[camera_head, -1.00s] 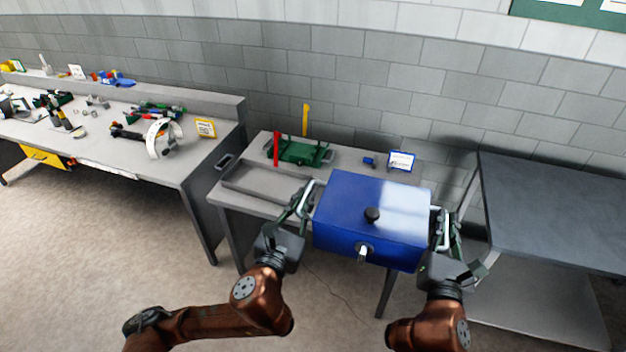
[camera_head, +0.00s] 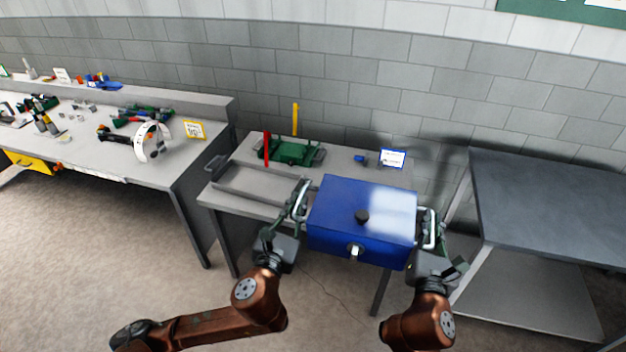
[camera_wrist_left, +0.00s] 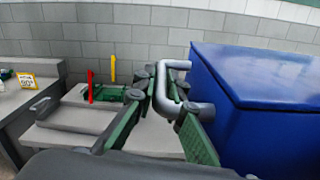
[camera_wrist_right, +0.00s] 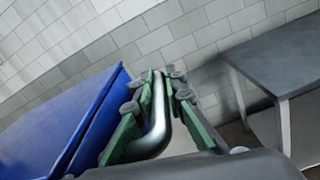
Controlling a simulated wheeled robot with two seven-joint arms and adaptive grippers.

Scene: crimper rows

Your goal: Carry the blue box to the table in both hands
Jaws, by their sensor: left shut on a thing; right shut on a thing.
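The blue box (camera_head: 345,205) has a dark knob on its lid, a latch on its front and a silver handle on each side. My left gripper (camera_head: 299,200) is shut on the box's left handle, which shows close up in the left wrist view (camera_wrist_left: 172,88). My right gripper (camera_head: 428,228) is shut on the right handle, seen between the fingers in the right wrist view (camera_wrist_right: 158,110). The box is held roughly level in front of the small grey table (camera_head: 250,205) and hides part of its top. I cannot tell whether the box touches this table.
A green tool holder (camera_head: 292,152) with a red and a yellow upright, a grey tray (camera_head: 260,186) and a small sign (camera_head: 392,158) are on the small table. A dark-topped table (camera_head: 550,200) at the right is bare. A cluttered workbench (camera_head: 150,175) stands left.

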